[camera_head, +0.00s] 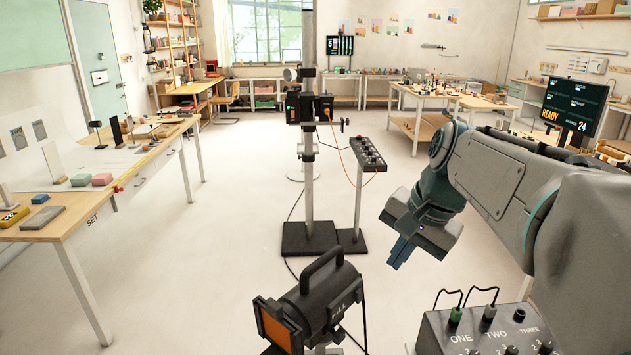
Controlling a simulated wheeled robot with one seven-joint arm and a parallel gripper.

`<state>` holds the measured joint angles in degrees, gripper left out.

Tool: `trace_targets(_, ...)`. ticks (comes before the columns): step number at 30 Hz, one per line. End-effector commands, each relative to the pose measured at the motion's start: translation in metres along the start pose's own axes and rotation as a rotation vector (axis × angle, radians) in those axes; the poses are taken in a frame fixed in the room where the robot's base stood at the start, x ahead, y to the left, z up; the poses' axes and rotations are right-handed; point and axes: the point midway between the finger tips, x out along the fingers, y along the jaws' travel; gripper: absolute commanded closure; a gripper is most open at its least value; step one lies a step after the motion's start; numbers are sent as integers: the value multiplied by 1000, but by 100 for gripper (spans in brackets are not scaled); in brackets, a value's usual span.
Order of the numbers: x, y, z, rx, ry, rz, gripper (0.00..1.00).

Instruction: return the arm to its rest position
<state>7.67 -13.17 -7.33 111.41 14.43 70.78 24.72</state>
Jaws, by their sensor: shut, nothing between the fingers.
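My arm reaches in from the right edge of the head view, bent at the elbow, with its wrist pointing down. My gripper (401,253) hangs over open floor near the middle right of the picture. Its blue fingers are together and hold nothing. It is apart from every object around it. The base of my arm is outside the picture.
A black stage lamp (318,303) stands at the front, left of my gripper. A control box (480,335) with knobs and cables is below my arm. A column stand (309,200) and small switch box (369,153) stand behind. A table (60,222) is at left; pale floor lies between.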

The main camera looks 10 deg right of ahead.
Motion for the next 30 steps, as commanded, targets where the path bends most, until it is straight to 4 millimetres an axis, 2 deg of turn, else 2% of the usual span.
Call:
trace_targets(4,21,15,36,-186,30,38,100)
trace_targets(9,54,43,82,-481,81,104,100)
trace_targets(13,75,63,105,-662,110,146,100)
trace_targets(18,87,76,118,-781,130,175,100)
trace_targets(30,88,77,118,-788,131,177,100)
